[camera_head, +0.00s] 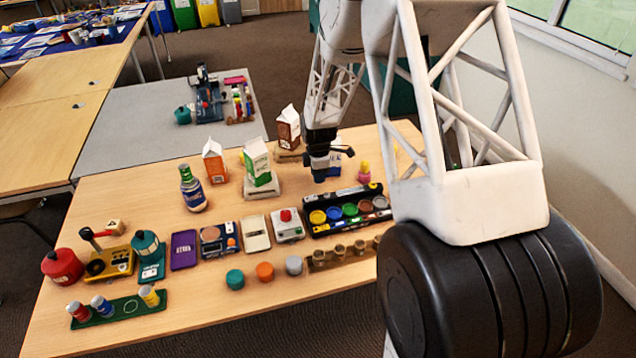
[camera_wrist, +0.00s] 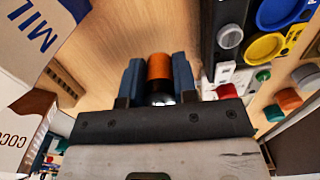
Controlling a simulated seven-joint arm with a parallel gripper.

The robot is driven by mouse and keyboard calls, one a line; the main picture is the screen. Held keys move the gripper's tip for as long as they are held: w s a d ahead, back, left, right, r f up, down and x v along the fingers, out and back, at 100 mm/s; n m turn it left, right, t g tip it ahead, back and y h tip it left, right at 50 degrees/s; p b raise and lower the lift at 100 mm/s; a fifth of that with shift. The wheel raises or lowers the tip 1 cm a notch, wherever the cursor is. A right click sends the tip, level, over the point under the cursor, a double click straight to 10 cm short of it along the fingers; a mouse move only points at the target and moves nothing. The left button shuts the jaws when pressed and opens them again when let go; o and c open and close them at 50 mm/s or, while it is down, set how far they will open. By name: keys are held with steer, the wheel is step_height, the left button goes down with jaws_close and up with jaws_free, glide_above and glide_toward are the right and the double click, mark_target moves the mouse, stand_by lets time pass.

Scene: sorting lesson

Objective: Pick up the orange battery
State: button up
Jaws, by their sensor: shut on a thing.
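In the wrist view the orange battery (camera_wrist: 159,67) sits upright-looking between the two blue fingers of my gripper (camera_wrist: 158,75), which are shut on its sides. Its body is orange, with a dark, shiny part towards the palm. The battery is hidden there by the fingers. I cannot tell whether it touches the table.
A milk carton (camera_wrist: 35,38) and a cocoa carton (camera_wrist: 20,130) stand close on the left in the wrist view. Brown (camera_head: 288,128), green (camera_head: 259,163) and orange (camera_head: 215,161) cartons stand left of my gripper in the head view. A pink figure (camera_head: 364,173) stands to the right.

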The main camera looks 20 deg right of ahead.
steer(key=shift+r, duration=1.6)
